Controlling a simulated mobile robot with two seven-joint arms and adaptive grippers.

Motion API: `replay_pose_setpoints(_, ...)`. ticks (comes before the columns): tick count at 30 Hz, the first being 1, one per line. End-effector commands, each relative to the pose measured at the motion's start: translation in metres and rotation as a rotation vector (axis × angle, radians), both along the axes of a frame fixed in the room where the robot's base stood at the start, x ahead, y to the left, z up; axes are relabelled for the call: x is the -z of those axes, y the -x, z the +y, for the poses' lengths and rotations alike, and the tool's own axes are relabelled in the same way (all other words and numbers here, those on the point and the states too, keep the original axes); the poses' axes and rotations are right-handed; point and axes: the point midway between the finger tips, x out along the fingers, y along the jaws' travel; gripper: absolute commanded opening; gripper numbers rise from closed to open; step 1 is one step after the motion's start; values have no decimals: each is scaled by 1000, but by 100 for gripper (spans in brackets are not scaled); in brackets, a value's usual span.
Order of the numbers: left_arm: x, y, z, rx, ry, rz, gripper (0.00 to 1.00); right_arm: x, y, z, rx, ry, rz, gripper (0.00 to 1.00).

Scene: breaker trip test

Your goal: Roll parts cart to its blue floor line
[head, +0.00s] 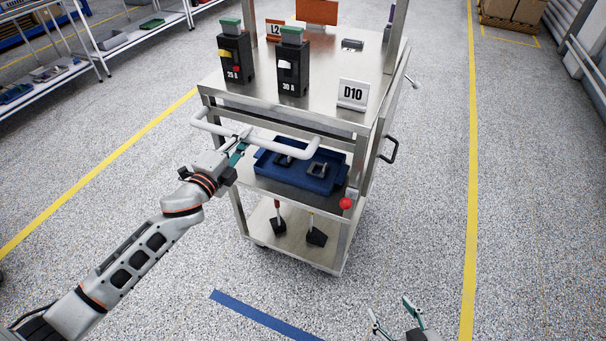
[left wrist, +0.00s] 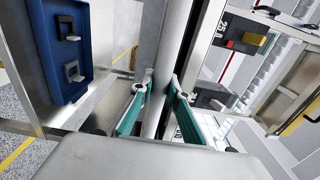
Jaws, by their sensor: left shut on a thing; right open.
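The metal parts cart (head: 330,262) stands in the middle of the head view. A blue floor line (head: 262,315) lies on the floor in front of it, nearer to me, with a gap between. My left gripper (head: 240,146) is shut on the cart's white push handle (head: 312,150), left of its middle. In the left wrist view the teal fingers (left wrist: 157,100) sit on both sides of the handle bar (left wrist: 168,60). My right gripper (head: 393,318) is open and empty at the bottom edge of the head view, over the floor, apart from the cart.
Two breakers (head: 235,62) (head: 291,66) and a D10 sign (head: 353,95) stand on the cart top. A blue tray (head: 325,184) is on its middle shelf. Yellow lines (head: 100,170) (head: 471,180) run along both sides. White shelving (head: 130,38) is at left. The floor near me is clear.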

Motion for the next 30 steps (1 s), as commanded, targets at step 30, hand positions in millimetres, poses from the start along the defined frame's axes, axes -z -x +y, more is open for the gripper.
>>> replay_pose_setpoints(30, 2, 45, 16, 0, -3, 4, 0, -10, -1, 0, 0, 0, -3, 58)
